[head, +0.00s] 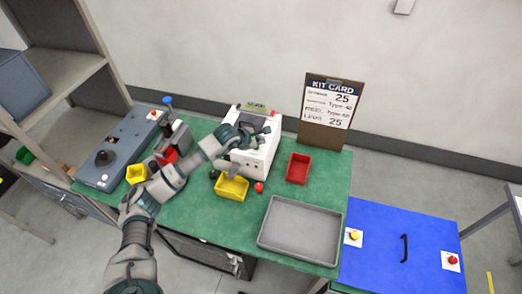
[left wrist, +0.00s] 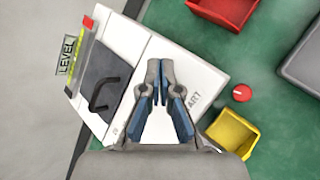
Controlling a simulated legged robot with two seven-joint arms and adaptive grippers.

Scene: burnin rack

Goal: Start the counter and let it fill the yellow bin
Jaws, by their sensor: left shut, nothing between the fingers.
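The counter (head: 266,158) is a white box on the green table; in the left wrist view its white top (left wrist: 150,58) carries a dark panel with a handle (left wrist: 103,92). Lettering ending in "ART" (left wrist: 193,101) shows beside my fingers, partly hidden. A yellow bin (head: 232,189) stands in front of the counter, and it shows at lower right in the left wrist view (left wrist: 233,133). I cannot see clearly into it. My left gripper (head: 262,128) is over the counter, shut and empty (left wrist: 160,88); I cannot tell whether it touches. My right gripper is not in view.
A red knob (head: 259,187) sits by the yellow bin. A red bin (head: 298,168) and grey tray (head: 300,230) are to the right. A grey-blue device (head: 118,145) and another yellow bin (head: 136,174) are left. A kit card (head: 330,100) stands behind; a blue surface (head: 400,245) adjoins.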

